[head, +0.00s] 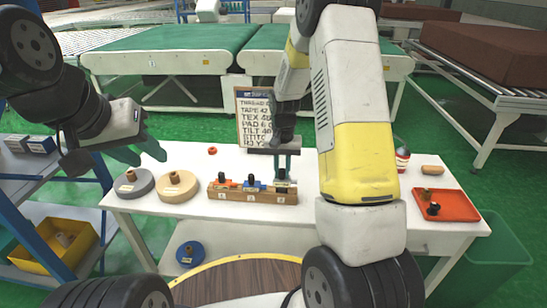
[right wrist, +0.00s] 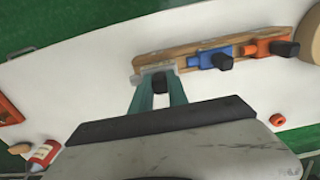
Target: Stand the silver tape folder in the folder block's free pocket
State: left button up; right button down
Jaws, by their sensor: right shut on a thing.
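The wooden folder block (head: 253,197) lies on the white table, with numbered labels on its front. An orange folder (head: 224,185) and a blue folder (head: 252,184), each with a dark knob, stand in its left and middle pockets. My right gripper (head: 282,174) is over the right pocket, shut on the silver tape folder (right wrist: 153,69) by its dark knob. The folder lines up with the block's end in the right wrist view; whether it is fully seated I cannot tell. My left gripper (head: 142,155) is open and empty, above the table's left end.
Grey and tan discs (head: 174,187) lie left of the block. A sign board (head: 254,118) stands behind it. A red tray (head: 446,205) and a can (head: 402,158) are at the right. A small red ring (head: 212,151) lies behind the block.

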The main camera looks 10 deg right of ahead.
aim_at(282, 179)
jog(key=shift+f, duration=1.55)
jog(key=c, duration=1.2)
grip_release()
jog(key=shift+r, duration=3.9)
jog(key=s+r+t, duration=0.2)
jog(key=s+r, duration=0.2)
jog(key=r, duration=0.6)
jog(key=s+a+r+n+t+y, duration=0.1)
jog(key=s+r+n+t, duration=0.1)
jog(key=s+r, duration=0.4)
jog(key=s+a+r+n+t+y, duration=0.1)
jog(key=s+r, duration=0.5)
jog(key=s, duration=0.8)
jog(key=shift+s+r+n+t, duration=0.15)
jog(key=shift+r+n+t, duration=0.25)
jog(key=shift+t, duration=0.2)
